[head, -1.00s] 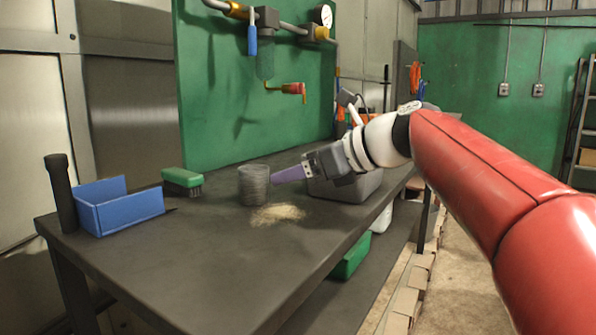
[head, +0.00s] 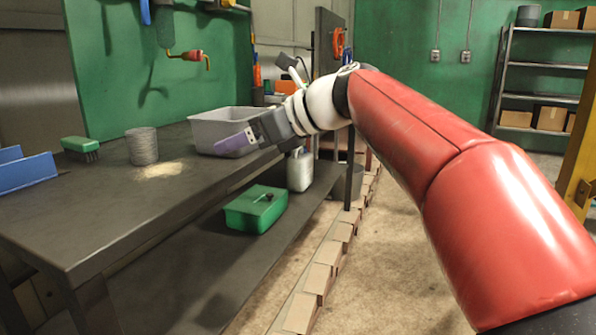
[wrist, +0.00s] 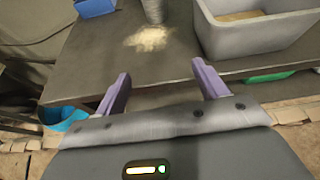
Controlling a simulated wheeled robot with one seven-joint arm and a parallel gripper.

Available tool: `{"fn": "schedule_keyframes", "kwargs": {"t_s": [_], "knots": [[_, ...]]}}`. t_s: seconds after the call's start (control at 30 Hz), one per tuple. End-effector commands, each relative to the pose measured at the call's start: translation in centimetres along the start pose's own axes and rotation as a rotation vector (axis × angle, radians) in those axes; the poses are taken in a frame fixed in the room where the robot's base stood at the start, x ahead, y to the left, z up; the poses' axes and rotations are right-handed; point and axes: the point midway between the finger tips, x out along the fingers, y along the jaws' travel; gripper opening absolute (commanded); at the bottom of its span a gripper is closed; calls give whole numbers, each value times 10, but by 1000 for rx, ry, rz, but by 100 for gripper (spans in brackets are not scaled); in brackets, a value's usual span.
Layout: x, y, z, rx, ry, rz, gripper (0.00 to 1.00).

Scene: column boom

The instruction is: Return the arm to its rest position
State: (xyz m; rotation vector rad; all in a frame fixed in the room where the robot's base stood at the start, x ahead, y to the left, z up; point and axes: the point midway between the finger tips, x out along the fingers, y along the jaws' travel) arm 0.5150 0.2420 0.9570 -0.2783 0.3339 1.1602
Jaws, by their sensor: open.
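My gripper (head: 225,146) is at the end of my red and white arm, in front of the grey bin in the head view. In the wrist view my gripper (wrist: 161,90) shows two purple fingers spread apart with nothing between them. The fingers point toward the workbench (head: 95,215) and its front edge. The arm is stretched out, not folded.
On the bench are a grey bin (head: 205,130), a ribbed grey cylinder (head: 142,146), a pale powder pile (head: 160,170), a green brush (head: 80,146) and a blue tray (head: 25,171). A green box (head: 255,209) sits on the lower shelf. Floor to the right is open.

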Motion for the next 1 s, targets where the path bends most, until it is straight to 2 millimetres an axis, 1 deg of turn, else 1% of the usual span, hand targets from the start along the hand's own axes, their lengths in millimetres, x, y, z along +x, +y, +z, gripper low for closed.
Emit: {"fn": "schedule_keyframes", "kwargs": {"t_s": [0.03,0.23,0.37,0.47,0.57,0.67,0.77,0.8,0.87,0.9,0.97,1.0], "knots": [[-5,1,-5,-29,14,-11,72],[-19,4,-27,-161,75,-44,72],[-31,8,-48,-279,135,-63,72],[-43,14,-70,-399,197,-75,72],[-57,21,-96,-543,277,-77,72],[-74,33,-130,-724,379,-63,72],[-97,51,-176,-967,519,-11,72],[-108,61,-198,-1085,586,29,72],[-123,76,-234,-1265,688,108,72],[-133,86,-256,-1380,751,172,72],[-145,101,-287,-1537,833,277,72],[-153,109,-306,-1629,878,351,72]]}}
